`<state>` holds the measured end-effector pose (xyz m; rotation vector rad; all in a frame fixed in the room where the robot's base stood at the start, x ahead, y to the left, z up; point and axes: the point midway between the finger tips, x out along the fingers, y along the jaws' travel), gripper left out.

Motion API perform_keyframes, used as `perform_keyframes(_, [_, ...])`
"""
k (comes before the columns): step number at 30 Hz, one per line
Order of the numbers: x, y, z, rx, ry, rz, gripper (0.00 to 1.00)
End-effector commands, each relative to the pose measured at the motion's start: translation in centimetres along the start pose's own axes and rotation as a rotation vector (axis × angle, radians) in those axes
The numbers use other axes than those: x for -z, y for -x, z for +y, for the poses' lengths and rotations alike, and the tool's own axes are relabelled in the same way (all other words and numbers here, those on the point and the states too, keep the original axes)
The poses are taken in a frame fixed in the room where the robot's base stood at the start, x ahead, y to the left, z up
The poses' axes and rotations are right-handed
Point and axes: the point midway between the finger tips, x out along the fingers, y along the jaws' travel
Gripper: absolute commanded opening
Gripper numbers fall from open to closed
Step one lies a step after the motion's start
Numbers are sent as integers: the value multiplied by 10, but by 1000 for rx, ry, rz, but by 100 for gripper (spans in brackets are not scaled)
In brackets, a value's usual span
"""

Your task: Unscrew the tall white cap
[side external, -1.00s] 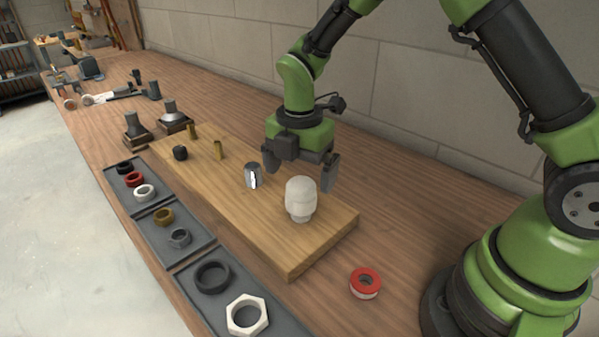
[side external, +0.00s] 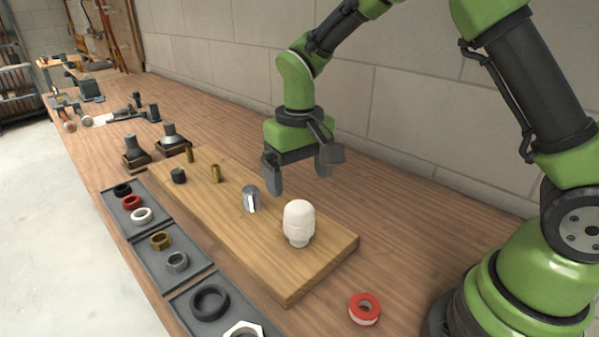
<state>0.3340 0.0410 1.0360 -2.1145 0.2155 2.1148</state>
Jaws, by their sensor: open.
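The tall white cap (side external: 299,219) stands upright near the right end of the wooden board (side external: 325,264), on a narrower white base. My gripper (side external: 298,184) is open and empty, with its fingers pointing down. In the picture its fingers are above and behind the cap, apart from it. A silver cap (side external: 251,199) stands on the board just left of the white cap.
A dark cap (side external: 178,176) and two brass pieces (side external: 215,174) stand farther along the board. Trays (side external: 212,303) with rings and nuts line the front edge. A red and white tape roll (side external: 364,309) lies right of the board. A block wall (side external: 420,110) runs behind.

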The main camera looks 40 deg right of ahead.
Motion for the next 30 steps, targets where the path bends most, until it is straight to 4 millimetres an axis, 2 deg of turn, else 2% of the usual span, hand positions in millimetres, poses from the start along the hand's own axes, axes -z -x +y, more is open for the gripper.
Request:
perform_keyframes(5, [0, -8, 0, -1, -59, -3, 89])
perform_keyframes(15, [-1, -66, 0, -2, -55, -5, 89])
perform_keyframes(21, [0, -91, 0, -1, -54, -2, 89])
perform_keyframes(30, [0, -98, 0, 1, -54, 1, 89])
